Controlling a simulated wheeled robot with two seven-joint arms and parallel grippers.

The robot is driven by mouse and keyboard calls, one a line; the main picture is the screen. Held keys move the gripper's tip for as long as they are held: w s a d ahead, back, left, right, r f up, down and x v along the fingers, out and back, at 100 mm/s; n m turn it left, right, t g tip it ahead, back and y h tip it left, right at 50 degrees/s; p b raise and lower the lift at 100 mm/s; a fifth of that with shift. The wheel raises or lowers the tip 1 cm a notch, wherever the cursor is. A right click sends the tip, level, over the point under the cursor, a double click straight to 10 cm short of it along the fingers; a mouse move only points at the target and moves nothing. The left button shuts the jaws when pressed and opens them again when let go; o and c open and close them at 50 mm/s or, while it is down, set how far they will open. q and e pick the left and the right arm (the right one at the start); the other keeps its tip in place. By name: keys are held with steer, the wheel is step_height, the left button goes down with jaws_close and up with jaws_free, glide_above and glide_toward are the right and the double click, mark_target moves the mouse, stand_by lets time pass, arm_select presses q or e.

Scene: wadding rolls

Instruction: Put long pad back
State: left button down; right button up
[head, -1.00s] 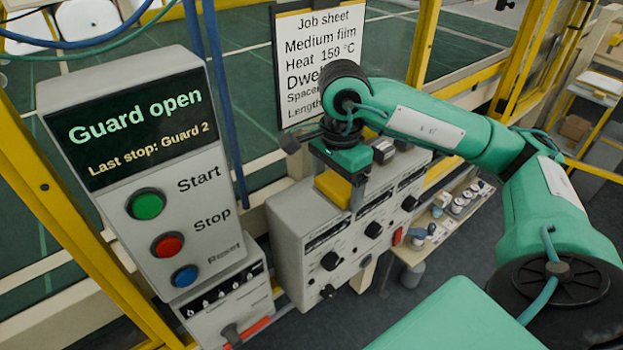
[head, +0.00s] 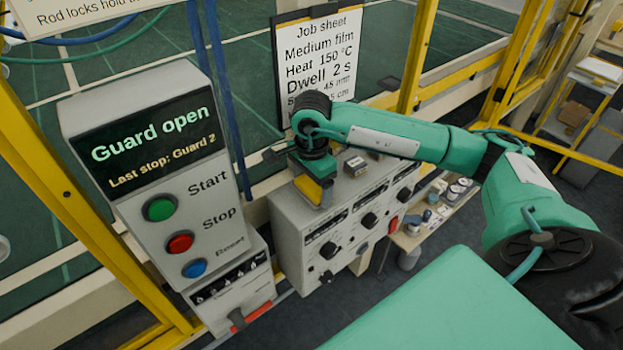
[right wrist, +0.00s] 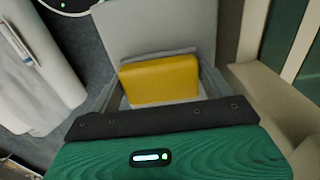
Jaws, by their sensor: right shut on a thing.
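My right gripper (head: 314,190) is over the left end of the grey control box with several knobs. It is shut on a yellow block (head: 306,189), which looks like the pad; how long it is I cannot tell. The block also shows in the right wrist view (right wrist: 160,80), just beyond the palm, with a grey edge behind it. In the head view the block's lower end is close to the top of the box; I cannot tell whether they touch. My left gripper is not in view.
The grey control box (head: 300,238) stands beside a panel (head: 150,150) reading "Guard open". A job sheet (head: 318,62) hangs behind my right gripper. A small block (head: 355,166) lies on the box top. A shelf (head: 437,222) with small containers is to the right.

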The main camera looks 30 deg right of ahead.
mark_target(311, 185)
steer(key=shift+f, duration=0.15)
steer(key=shift+f+b, duration=0.15)
steer(key=shift+b, duration=0.15)
steer(key=o, duration=0.8)
steer(key=shift+r, duration=0.2)
steer(key=shift+r+p, duration=0.2)
steer(key=shift+p, duration=0.1)
steer(key=shift+r+b, duration=1.45)
steer(key=shift+r, duration=4.4)
steer(key=shift+f, duration=0.1)
